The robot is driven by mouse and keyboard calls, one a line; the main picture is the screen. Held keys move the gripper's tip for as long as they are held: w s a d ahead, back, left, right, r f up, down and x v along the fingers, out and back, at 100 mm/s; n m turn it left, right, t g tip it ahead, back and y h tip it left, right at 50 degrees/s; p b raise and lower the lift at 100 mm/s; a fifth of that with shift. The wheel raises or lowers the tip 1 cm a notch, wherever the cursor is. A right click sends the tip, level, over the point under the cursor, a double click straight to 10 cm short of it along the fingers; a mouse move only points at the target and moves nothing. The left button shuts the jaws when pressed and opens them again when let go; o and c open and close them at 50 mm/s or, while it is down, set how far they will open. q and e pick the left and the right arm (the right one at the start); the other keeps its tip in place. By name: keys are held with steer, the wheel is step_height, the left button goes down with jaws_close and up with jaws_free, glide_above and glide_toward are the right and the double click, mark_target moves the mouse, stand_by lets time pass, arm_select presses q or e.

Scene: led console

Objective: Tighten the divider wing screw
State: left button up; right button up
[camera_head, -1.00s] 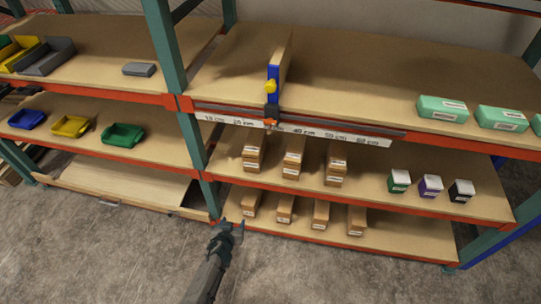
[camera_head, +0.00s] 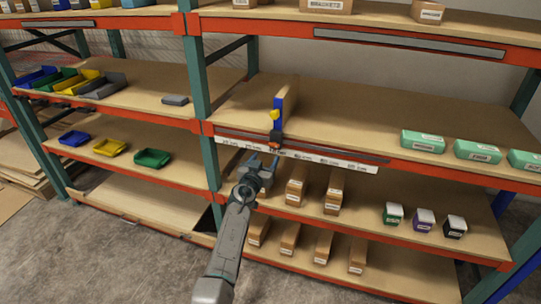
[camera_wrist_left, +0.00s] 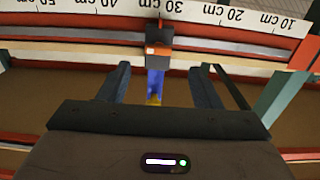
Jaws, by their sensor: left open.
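The divider (camera_head: 286,100) is an upright tan board with a blue front edge, standing on the middle shelf. The yellow wing screw (camera_head: 275,115) sits on that front edge, above a dark carriage with an orange mark (camera_head: 274,143) on the scale rail. My left gripper (camera_head: 264,165) is open and empty, just below and in front of the rail. In the left wrist view the picture is upside down. The carriage (camera_wrist_left: 158,38) and blue edge (camera_wrist_left: 155,82) appear between the open fingers, and the wing screw (camera_wrist_left: 153,100) is partly hidden by the gripper body.
A centimetre scale (camera_head: 325,159) runs along the shelf front. Brown boxes (camera_head: 296,188) stand on the shelf below, close to my left arm. Green boxes (camera_head: 423,141) sit at the right. A green upright post (camera_head: 201,90) stands left of the divider. The shelf around the divider is bare.

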mark_target(273, 146)
arm_select(q)
steer(key=shift+b+x, duration=2.65)
steer(key=shift+x, duration=0.8)
steer(key=shift+d, duration=0.1)
steer(key=c, duration=1)
